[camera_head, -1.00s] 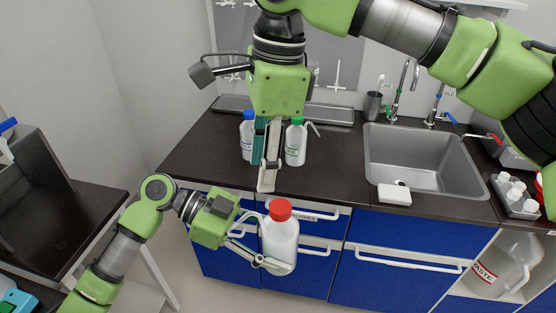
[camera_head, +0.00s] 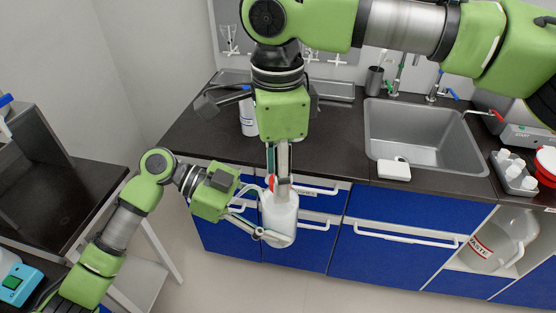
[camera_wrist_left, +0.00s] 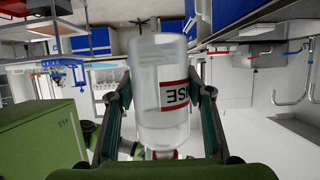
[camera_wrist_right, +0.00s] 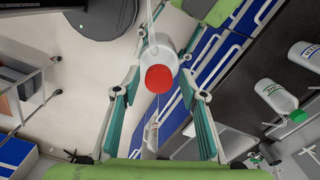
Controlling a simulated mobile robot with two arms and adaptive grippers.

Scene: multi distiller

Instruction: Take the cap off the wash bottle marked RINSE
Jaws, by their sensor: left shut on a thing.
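The wash bottle (camera_head: 280,220) is white, with a red cap (camera_head: 272,183) and a bent spout tube. It stands upright in front of the blue drawers. My left gripper (camera_head: 270,236) is shut on its body. The left wrist view shows the bottle (camera_wrist_left: 162,85) between the fingers, with part of a red-edged label reading backwards or upside down. My right gripper (camera_head: 278,182) points down from above at the cap, which it partly hides. In the right wrist view its fingers (camera_wrist_right: 165,75) are apart, with the red cap (camera_wrist_right: 159,80) between them and a gap on both sides.
A blue-capped bottle (camera_head: 248,118) stands on the dark counter (camera_head: 330,150). A green-capped bottle (camera_wrist_right: 278,98) shows in the right wrist view. The sink (camera_head: 425,135), a white block (camera_head: 394,170) and a WASTE jug (camera_head: 492,245) are to the right.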

